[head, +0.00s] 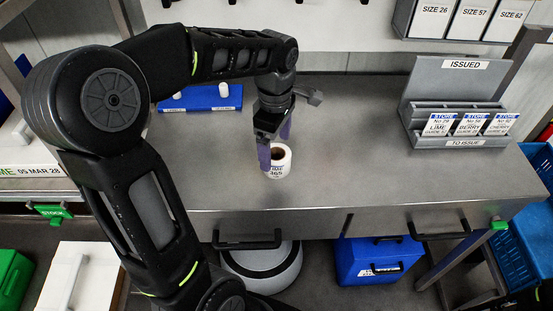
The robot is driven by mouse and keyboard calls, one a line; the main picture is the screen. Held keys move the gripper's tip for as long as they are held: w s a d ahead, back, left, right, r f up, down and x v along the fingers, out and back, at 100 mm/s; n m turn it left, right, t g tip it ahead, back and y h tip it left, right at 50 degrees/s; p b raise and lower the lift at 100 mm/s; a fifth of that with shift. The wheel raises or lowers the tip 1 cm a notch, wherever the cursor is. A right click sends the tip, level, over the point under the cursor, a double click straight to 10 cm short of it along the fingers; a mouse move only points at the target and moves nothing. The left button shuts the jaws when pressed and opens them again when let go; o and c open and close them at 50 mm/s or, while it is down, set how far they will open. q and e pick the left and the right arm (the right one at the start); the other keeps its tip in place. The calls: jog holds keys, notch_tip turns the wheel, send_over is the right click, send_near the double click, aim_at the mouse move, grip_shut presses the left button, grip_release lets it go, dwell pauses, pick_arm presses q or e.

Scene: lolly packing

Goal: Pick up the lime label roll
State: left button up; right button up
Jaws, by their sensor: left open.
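A white label roll (281,164) with a dark core stands on the steel bench near its front edge. Print on its side is partly readable and ends in "465"; I cannot read its flavour for certain. My left gripper (276,147) reaches down from above, open. One purple finger is at the roll's left side and the other is behind it. I cannot tell whether either finger touches the roll. My right gripper is not in view.
A blue tray (201,98) with small white pieces lies at the back left of the bench. A grey "ISSUED" rack (452,83) holding several store cards stands at the right. The bench top (350,150) between roll and rack is clear. Drawer handles (247,243) line the front.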

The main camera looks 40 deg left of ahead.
aim_at(276, 157)
pick_arm(q)
notch_tip(276, 157, down, 5)
jog(key=shift+w+r+p, duration=0.15)
jog(key=shift+r+p, duration=0.05)
jog(key=shift+p, duration=0.25)
jog(key=shift+c, duration=0.3)
jog(key=c, duration=1.5)
